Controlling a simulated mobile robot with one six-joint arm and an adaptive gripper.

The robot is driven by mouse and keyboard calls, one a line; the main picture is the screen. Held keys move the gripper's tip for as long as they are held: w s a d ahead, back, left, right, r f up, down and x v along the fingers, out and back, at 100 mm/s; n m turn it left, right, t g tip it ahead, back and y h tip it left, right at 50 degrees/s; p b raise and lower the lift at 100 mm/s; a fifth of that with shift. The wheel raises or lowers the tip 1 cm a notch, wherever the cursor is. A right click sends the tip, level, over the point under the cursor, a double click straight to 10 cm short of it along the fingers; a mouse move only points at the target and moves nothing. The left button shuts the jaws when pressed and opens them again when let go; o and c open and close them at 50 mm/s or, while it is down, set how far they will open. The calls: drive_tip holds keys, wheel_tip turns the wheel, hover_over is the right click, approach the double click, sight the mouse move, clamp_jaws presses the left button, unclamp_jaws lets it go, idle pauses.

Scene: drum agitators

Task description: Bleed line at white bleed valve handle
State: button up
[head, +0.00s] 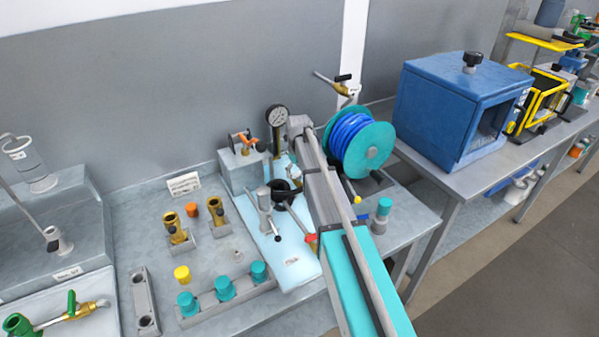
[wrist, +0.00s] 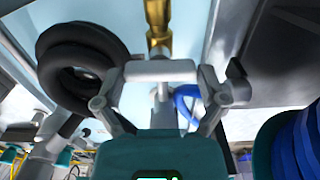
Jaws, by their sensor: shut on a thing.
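In the wrist view, the white bleed valve handle (wrist: 160,71) is a pale crossbar on a short stem. My gripper (wrist: 162,74) is shut on it, with one grey finger at each end of the bar. A brass fitting (wrist: 158,28) shows just beyond the bar. In the head view my own arm crosses the bench, and the handle and my fingertips are hidden behind it. A round pressure gauge (head: 277,117) stands just left of the arm's far end.
A black ring-shaped hose (wrist: 80,65) is close on the left of my gripper. A teal reel of blue hose (head: 355,145) stands right of my arm. Teal caps (head: 225,287) and brass fittings (head: 175,228) sit at the left. A blue cabinet (head: 450,110) is farther right.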

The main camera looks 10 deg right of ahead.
drive_tip(key=shift+w, duration=0.2)
drive_tip(key=o, duration=0.8)
drive_tip(key=shift+s+r, duration=0.15)
